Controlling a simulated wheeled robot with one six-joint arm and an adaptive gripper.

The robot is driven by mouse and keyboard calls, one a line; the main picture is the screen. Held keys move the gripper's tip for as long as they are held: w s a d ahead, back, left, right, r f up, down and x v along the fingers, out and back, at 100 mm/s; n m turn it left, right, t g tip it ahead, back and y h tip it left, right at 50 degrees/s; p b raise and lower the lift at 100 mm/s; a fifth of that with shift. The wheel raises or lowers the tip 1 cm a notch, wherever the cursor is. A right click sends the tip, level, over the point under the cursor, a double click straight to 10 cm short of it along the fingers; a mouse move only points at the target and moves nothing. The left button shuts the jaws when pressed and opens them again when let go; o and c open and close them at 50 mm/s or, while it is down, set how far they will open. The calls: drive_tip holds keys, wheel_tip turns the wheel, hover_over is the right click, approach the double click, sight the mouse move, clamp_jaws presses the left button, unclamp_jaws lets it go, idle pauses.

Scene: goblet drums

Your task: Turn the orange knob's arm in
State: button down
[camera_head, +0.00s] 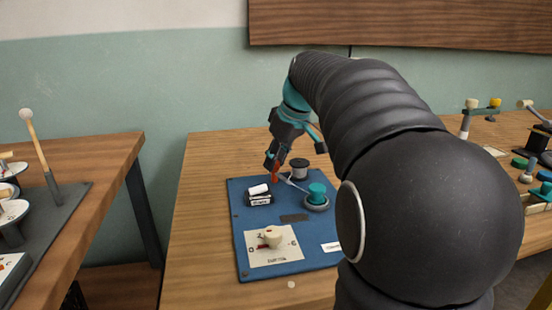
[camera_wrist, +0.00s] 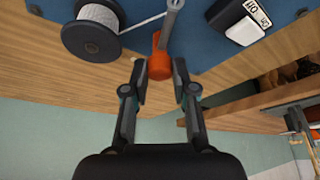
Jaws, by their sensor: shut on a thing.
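The orange knob (camera_wrist: 159,65) sits between my two fingertips in the wrist view, at the end of a grey arm (camera_wrist: 172,20) that runs up the picture over the blue board. My gripper (camera_wrist: 161,82) is shut on the orange knob. In the head view my gripper (camera_head: 272,162) reaches down to the far edge of the blue board (camera_head: 240,215), and the orange knob (camera_head: 275,175) shows just below its fingertips. The grey arm (camera_head: 293,183) runs from there towards the teal knob, and part of it is hard to make out.
A thread spool (camera_head: 300,169), a black-and-white switch (camera_head: 258,196), a teal knob (camera_head: 317,194) and a cream dial knob (camera_head: 271,237) stand on the board. The spool (camera_wrist: 92,32) and switch (camera_wrist: 242,20) flank the grey arm closely. Bare wooden table (camera_head: 200,200) lies left of the board.

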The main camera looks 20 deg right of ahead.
drive_tip(key=c, duration=0.9)
unclamp_jaws()
drive_tip(key=shift+c, duration=0.2)
drive_tip(key=v, duration=1.2)
